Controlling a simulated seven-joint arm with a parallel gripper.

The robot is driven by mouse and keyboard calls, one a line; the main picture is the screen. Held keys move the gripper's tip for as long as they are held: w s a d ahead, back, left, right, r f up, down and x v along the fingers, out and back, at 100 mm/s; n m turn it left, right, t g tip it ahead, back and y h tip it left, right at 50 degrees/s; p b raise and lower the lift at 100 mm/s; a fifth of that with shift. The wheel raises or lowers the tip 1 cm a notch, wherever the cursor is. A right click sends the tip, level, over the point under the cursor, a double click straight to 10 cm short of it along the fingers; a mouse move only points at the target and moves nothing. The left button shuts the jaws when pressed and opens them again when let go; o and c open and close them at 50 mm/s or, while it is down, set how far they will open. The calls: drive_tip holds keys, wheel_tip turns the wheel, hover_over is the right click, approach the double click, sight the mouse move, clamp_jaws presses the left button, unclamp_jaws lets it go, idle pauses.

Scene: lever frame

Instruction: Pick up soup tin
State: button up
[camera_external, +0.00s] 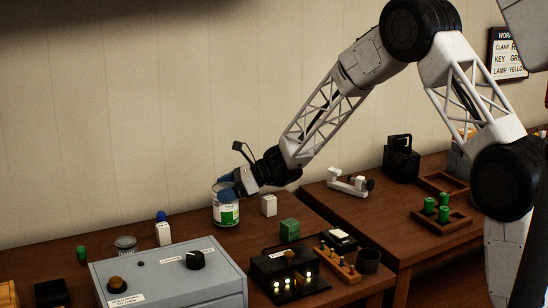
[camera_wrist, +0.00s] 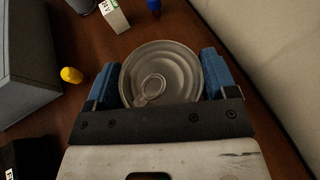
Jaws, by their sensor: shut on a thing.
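The soup tin (camera_external: 226,215) is a can with a white and green label, upright at the back of the table against the wall side. Its round metal lid with a pull ring (camera_wrist: 160,68) shows in the wrist view. My gripper (camera_external: 224,188) is at the top of the tin, with its blue fingers on both sides of the rim. In the wrist view my gripper (camera_wrist: 160,80) is shut on the tin, which fills the space between the fingers. I cannot tell whether the tin's base touches the table.
A white box (camera_external: 269,205) and a green block (camera_external: 289,230) are to the right. A grey control box (camera_external: 170,278) fills the front left. The wall is close behind.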

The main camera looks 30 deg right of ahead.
wheel_tip(320, 180, up, 9)
idle(0.5)
